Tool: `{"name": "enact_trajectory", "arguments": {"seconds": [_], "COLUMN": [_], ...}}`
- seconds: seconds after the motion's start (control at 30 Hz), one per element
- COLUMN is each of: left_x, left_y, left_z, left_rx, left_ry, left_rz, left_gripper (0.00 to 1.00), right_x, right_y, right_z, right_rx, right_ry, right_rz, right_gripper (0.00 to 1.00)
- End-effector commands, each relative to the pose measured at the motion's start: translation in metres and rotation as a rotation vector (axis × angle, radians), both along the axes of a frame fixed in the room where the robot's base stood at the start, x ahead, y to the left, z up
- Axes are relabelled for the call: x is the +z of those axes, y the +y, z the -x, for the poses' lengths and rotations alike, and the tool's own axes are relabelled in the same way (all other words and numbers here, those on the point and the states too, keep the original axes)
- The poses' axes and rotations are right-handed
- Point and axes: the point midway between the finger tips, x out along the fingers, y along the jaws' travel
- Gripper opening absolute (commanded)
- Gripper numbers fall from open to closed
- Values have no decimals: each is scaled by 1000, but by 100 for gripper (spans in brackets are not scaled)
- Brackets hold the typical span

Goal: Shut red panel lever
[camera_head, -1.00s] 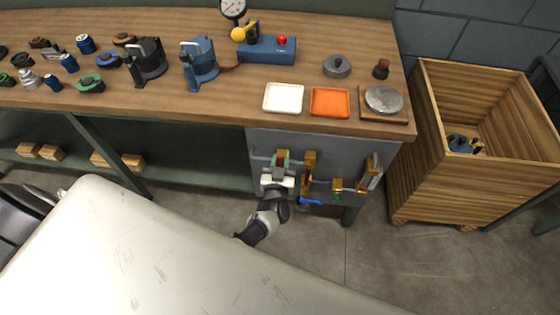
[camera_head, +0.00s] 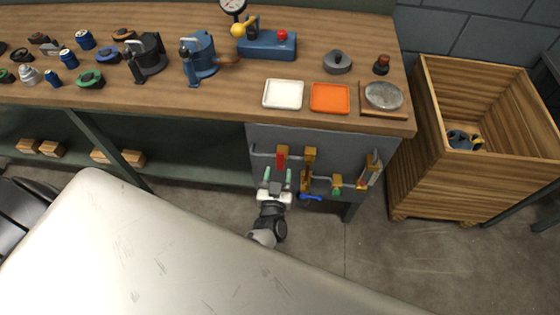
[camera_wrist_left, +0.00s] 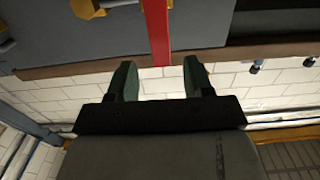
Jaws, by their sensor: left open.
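The red panel lever (camera_head: 282,158) hangs on the grey front panel (camera_head: 330,143) under the bench, below a gold-coloured mount. In the left wrist view the red lever (camera_wrist_left: 157,32) is a straight red bar coming down from the top, its lower end around the level of the fingertips. My left gripper (camera_head: 278,176) is open just below the lever in the head view, with its green fingers apart. In the wrist view the left gripper (camera_wrist_left: 160,72) has the bar's end in line with the gap between its fingers, with no visible contact. My right gripper is not in view.
A wooden crate (camera_head: 432,185) stands right of the bench. A pale surface (camera_head: 150,250) fills the foreground.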

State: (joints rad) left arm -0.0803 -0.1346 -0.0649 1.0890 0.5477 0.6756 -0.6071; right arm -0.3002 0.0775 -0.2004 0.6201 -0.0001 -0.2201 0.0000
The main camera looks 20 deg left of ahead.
Motion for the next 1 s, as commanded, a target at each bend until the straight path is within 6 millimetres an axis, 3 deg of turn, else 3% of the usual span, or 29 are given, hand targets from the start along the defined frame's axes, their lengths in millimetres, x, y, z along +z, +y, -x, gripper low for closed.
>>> {"name": "enact_trajectory", "arguments": {"seconds": [0.1,0.3,0.9,1.0], "left_x": [-1,-1,0,-8], "left_y": [-7,-13,-14,-15], "left_z": [23,43,46,49], "left_rx": [0,-2,-1,-21], "left_ry": [2,0,0,23], "left_rz": [1,-1,-1,0], "left_gripper": [51,51,51,51], "right_x": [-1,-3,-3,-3], "right_y": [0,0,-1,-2], "right_z": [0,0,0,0], "right_rx": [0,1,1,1], "right_ry": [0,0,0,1], "right_rz": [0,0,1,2], "right_gripper": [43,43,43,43]}}
